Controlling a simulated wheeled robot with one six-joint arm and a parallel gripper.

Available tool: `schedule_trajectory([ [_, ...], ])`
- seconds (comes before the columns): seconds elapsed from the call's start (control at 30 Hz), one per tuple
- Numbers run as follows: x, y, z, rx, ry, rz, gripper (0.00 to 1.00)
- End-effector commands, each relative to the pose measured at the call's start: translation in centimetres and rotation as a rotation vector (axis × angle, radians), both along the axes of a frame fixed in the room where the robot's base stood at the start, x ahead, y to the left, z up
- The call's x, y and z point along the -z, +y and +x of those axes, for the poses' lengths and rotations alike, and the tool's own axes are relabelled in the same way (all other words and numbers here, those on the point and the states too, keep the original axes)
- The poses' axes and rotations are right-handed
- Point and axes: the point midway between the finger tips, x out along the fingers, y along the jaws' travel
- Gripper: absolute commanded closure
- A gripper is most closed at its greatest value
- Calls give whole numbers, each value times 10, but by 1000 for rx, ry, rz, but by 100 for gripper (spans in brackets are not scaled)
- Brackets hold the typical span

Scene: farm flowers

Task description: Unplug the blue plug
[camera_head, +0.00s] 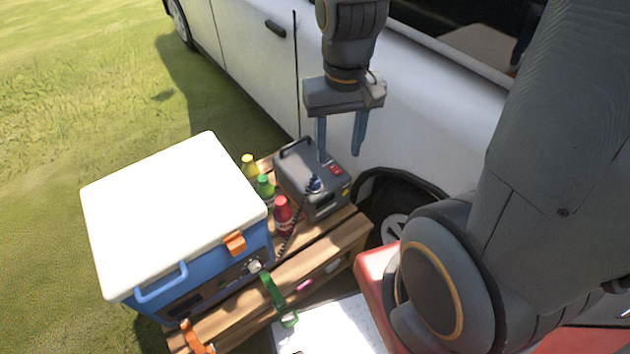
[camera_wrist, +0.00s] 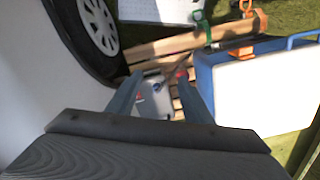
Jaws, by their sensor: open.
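The blue plug (camera_head: 315,183) sits on the side of a dark grey power box (camera_head: 296,170), with a dark coiled cord running down from it. My gripper (camera_head: 340,153) points down above and slightly behind the box, its two fingers apart and nothing between them. In the head view one finger overlaps the box just above the plug; I cannot tell whether it touches. In the wrist view the box (camera_wrist: 152,103) shows between the open fingers (camera_wrist: 158,82); the plug is too small there to make out clearly.
The box stands on a wooden crate (camera_head: 330,245) beside a white car (camera_head: 245,60). Red (camera_head: 283,215), green (camera_head: 265,188) and yellow (camera_head: 249,166) bottles stand left of it. A blue cooler with a white lid (camera_head: 170,210) is further left. Grass lies beyond.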

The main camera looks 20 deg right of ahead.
Motion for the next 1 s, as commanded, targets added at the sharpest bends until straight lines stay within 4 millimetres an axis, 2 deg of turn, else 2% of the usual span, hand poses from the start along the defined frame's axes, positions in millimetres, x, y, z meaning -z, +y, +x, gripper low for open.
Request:
schedule_trajectory([
  [0.17, 6, 1, 35, 161, 8, -1, 54],
  [0.47, 42, 0, 95, 473, 8, -3, 54],
  [0.73, 93, -1, 132, 750, 9, -5, 54],
  [1.0, 154, -2, 151, 1013, 8, -5, 54],
])
